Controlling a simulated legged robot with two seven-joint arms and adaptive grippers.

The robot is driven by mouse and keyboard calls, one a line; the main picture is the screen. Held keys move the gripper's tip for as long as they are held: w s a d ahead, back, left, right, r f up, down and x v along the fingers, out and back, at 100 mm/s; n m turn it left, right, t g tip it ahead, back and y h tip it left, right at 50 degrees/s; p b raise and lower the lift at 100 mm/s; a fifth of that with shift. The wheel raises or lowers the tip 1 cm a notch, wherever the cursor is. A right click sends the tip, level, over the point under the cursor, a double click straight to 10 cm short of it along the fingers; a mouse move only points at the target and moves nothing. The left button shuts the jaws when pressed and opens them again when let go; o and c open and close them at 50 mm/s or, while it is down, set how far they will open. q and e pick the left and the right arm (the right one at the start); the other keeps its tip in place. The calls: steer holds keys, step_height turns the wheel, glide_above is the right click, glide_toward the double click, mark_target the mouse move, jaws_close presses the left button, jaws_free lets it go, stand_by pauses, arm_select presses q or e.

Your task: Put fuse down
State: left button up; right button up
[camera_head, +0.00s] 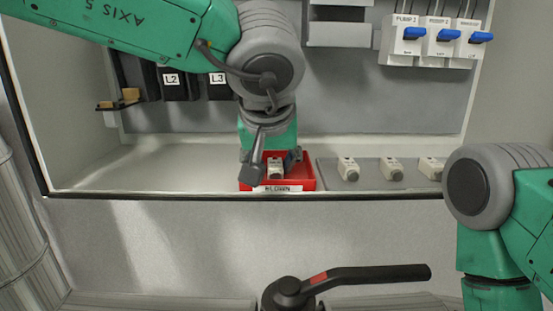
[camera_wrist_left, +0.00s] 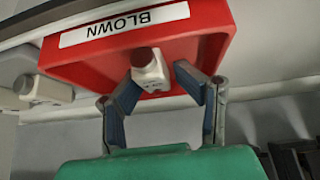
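The fuse (camera_head: 275,169) is a small off-white block with a dark grey round end. It is in the red bin labelled BLOWN (camera_head: 302,172). In the left wrist view the fuse (camera_wrist_left: 150,70) is tilted against the red bin (camera_wrist_left: 215,20). My left gripper (camera_head: 274,160) reaches down into the bin with a finger on each side of the fuse. In the left wrist view the fingers of my left gripper (camera_wrist_left: 158,78) stand apart, with a small gap beside the fuse at right. Contact at the left finger is unclear. My right gripper is outside the views.
A grey tray (camera_head: 372,173) with several similar fuses stands right of the bin. Breakers with blue levers (camera_head: 441,36) hang upper right. Black holders L2 (camera_head: 176,82) and L3 are at upper left. A black-handled valve (camera_head: 365,276) is in front. The shelf left of the bin is clear.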

arm_select(q)
steer(key=shift+s+d+f, duration=0.15)
steer(key=shift+d+f, duration=0.15)
steer(key=shift+f, duration=0.25)
steer(key=shift+r+b, duration=0.3)
steer(key=v, duration=1.1)
steer(key=shift+w+d+r, duration=0.1)
steer(key=shift+w+r, duration=0.15)
steer(key=shift+r, duration=0.25)
steer(key=shift+s+r, duration=0.3)
steer(key=shift+r, duration=0.2)
steer(key=shift+d, duration=0.1)
